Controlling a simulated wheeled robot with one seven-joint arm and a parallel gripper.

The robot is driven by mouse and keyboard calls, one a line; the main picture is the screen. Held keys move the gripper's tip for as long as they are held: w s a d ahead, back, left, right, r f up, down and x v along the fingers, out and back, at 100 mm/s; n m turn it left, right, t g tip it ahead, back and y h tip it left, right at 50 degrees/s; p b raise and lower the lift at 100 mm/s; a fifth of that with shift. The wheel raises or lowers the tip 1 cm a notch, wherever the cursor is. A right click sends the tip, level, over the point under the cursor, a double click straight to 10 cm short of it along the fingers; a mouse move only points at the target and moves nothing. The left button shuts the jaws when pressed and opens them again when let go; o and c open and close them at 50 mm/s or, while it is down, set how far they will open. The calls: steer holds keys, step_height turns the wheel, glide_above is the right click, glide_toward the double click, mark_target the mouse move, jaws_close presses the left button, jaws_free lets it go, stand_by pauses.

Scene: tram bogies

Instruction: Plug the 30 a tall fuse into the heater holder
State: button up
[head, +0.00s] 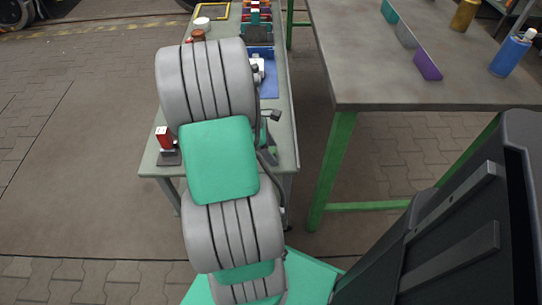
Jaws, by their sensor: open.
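My arm covers the middle of the low workbench, and my gripper is hidden behind it. A red block with a white face (164,136) stands upright on a dark base (169,158) at the bench's near left corner. I cannot tell whether it is a fuse in a holder. At the bench's far end is a green rack (257,27) with several coloured pieces, too small to read. I cannot pick out the 30 A tall fuse or the heater holder for sure.
A blue tray (269,86) with a whitish part lies right of my arm. A white cup (201,23), a brown-red round item (198,35) and a yellow frame (222,14) are farther back. A higher green-legged table (390,75) at right holds a blue cup (508,58).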

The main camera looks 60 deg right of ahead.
steer(key=shift+c, duration=0.5)
jaws_close()
